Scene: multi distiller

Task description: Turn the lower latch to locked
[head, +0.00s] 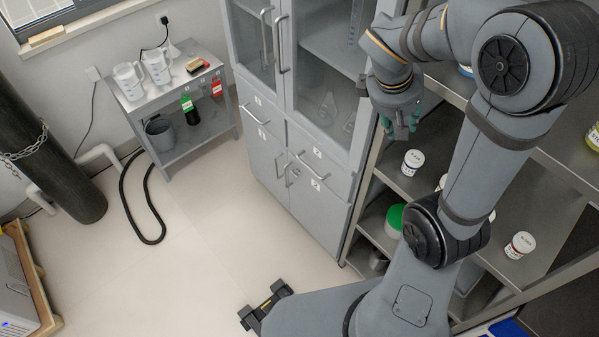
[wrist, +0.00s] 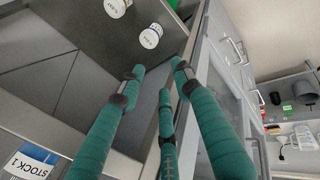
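No latch that I can identify as the lower latch shows in either view, and I cannot pick out a distiller. My gripper (head: 400,125) is raised beside the right side of the grey cabinet (head: 265,155), in front of the open shelves. In the wrist view, its three green fingers (wrist: 161,76) stand apart with nothing between them. The gripper is open and empty.
The open shelf unit (head: 545,205) at the right holds several jars, one a white jar (head: 413,162). A trolley (head: 205,125) with jugs stands at the back left. A dark cylinder (head: 45,150) stands at the far left.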

